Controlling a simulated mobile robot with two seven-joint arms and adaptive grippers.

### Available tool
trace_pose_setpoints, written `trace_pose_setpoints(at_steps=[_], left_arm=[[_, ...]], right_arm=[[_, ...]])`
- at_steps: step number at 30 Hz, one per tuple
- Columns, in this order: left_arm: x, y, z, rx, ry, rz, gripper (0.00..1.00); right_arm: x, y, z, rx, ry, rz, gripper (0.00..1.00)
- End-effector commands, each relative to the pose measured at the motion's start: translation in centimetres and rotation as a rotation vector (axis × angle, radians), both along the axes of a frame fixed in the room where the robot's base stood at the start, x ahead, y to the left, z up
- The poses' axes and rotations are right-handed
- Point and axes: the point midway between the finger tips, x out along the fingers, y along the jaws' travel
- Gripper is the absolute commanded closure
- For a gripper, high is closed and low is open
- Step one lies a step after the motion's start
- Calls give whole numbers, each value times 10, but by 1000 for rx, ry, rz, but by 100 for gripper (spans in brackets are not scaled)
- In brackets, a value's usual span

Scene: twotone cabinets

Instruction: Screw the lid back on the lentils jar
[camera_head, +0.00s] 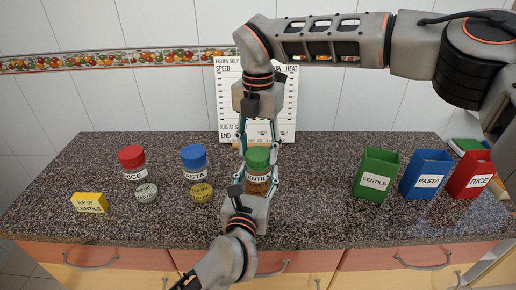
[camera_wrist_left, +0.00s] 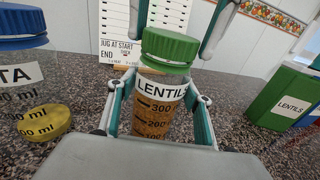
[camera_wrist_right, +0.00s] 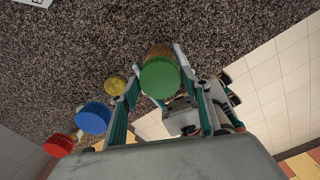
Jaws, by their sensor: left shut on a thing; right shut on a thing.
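The lentils jar (camera_head: 257,184) stands upright at the middle of the counter, with its green lid (camera_head: 257,155) on top. It shows brown lentils and measuring marks in the left wrist view (camera_wrist_left: 155,108). My left gripper (camera_head: 256,178) is shut on the jar body from the front, a finger on each side. My right gripper (camera_head: 258,148) comes down from above and is shut on the green lid, which sits between its fingers in the right wrist view (camera_wrist_right: 160,78). The lid looks level; the thread under it is hidden.
A yellow block (camera_head: 89,203) lies far left. Green (camera_head: 376,176), blue (camera_head: 426,175) and red (camera_head: 473,175) bins stand right. A white board (camera_head: 228,95) stands behind.

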Motion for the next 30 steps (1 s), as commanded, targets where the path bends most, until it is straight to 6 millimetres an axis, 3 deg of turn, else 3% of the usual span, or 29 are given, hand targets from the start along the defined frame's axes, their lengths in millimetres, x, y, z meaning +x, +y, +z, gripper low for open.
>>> trace_pose_setpoints(at_steps=[1,3,4,17,30], left_arm=[[0,0,-2,1,3,1,100],[0,0,-2,1,4,1,100],[0,0,-2,1,4,1,100],[0,0,-2,1,3,1,100],[0,0,-2,1,3,0,100]], right_arm=[[0,0,1,1,0,1,61],[0,0,1,1,0,1,37],[0,0,1,1,0,2,33],[0,0,7,0,-1,4,33],[1,0,87,1,-4,3,33]])
